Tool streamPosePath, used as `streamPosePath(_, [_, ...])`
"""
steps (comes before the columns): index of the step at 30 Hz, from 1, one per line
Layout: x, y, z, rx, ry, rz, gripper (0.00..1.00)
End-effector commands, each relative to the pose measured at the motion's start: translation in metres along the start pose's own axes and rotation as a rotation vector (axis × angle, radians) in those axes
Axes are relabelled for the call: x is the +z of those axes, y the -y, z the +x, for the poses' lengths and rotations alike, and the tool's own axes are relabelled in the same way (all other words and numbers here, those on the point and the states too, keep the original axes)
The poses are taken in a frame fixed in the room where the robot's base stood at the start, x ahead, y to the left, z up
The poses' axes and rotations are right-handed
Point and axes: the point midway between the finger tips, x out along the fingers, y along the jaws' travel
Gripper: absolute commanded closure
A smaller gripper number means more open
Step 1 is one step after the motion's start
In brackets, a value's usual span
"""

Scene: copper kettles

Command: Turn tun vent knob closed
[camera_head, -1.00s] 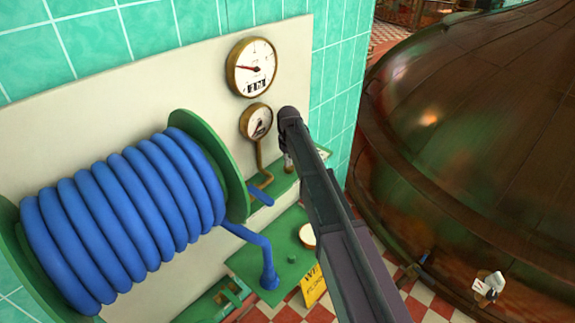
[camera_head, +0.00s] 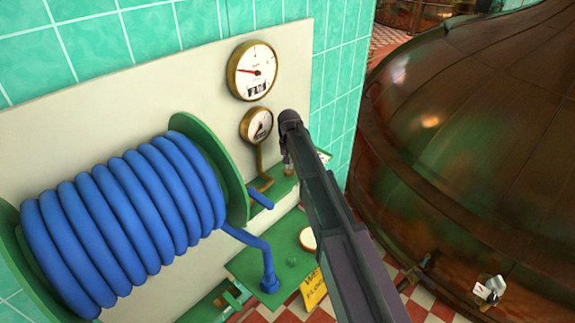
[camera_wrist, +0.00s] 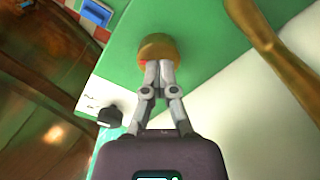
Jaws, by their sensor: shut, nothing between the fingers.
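A round brass knob (camera_wrist: 157,47) sits on the green panel in the wrist view, with a small red mark at its edge. I cannot tell for sure that it is the tun vent knob. My gripper (camera_wrist: 159,68) is shut and empty, its fingertips together at the near edge of the knob. Whether they touch it I cannot tell. In the head view my arm covers most of that spot, and only a small part of my gripper (camera_head: 287,160) shows below the arm's end.
A dark knob (camera_wrist: 109,117) stands near a white label in the wrist view. A brass pipe (camera_wrist: 265,50) runs at upper right. In the head view, a blue hose reel (camera_head: 130,215), two gauges (camera_head: 252,70) and a large copper kettle (camera_head: 460,150) surround my arm.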

Motion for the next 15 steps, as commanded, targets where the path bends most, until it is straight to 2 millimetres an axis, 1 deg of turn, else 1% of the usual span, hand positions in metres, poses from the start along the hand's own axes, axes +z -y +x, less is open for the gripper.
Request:
streamPosePath(9, [0.0008, -0.0027, 0.0006, 0.003, 0.001, 0.275, 1.00])
streamPosePath(15, [0.0014, -0.0033, 0.0006, 0.004, 0.002, 0.389, 1.00])
